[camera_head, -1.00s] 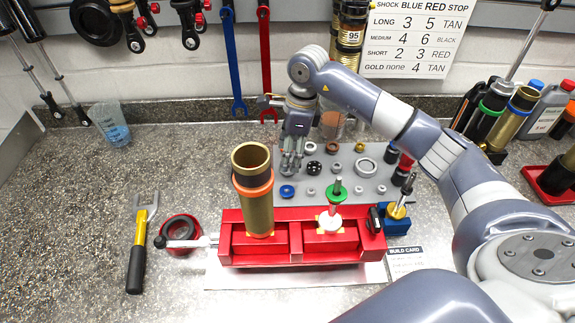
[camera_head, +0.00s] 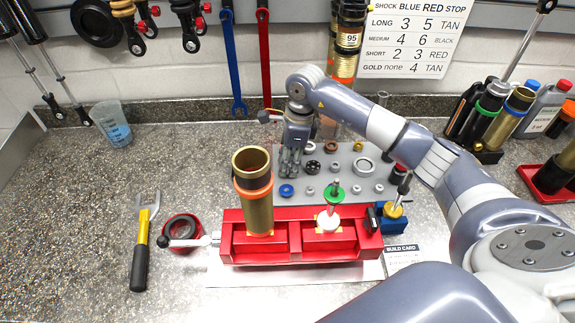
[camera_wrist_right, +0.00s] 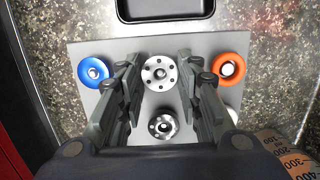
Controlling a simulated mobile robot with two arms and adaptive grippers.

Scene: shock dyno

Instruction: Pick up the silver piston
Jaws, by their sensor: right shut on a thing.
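The silver piston (camera_wrist_right: 160,73), a round disc with small holes, lies between the two fingers of my right gripper (camera_wrist_right: 161,84) in the right wrist view. In the head view my right gripper (camera_head: 291,172) points down at the left part of the grey parts mat (camera_head: 376,191); its fingers hide the piston there. I take the gripper as shut on the piston, which appears at mat level. A darker piston with holes (camera_wrist_right: 163,124) sits close beside it, also in the head view (camera_head: 313,167). My left gripper is not in view.
The red vise (camera_head: 290,260) with an upright gold tube (camera_head: 256,205) stands in front of the mat. A graduated beaker (camera_wrist_right: 284,152) is close by. The counter at left is mostly clear.

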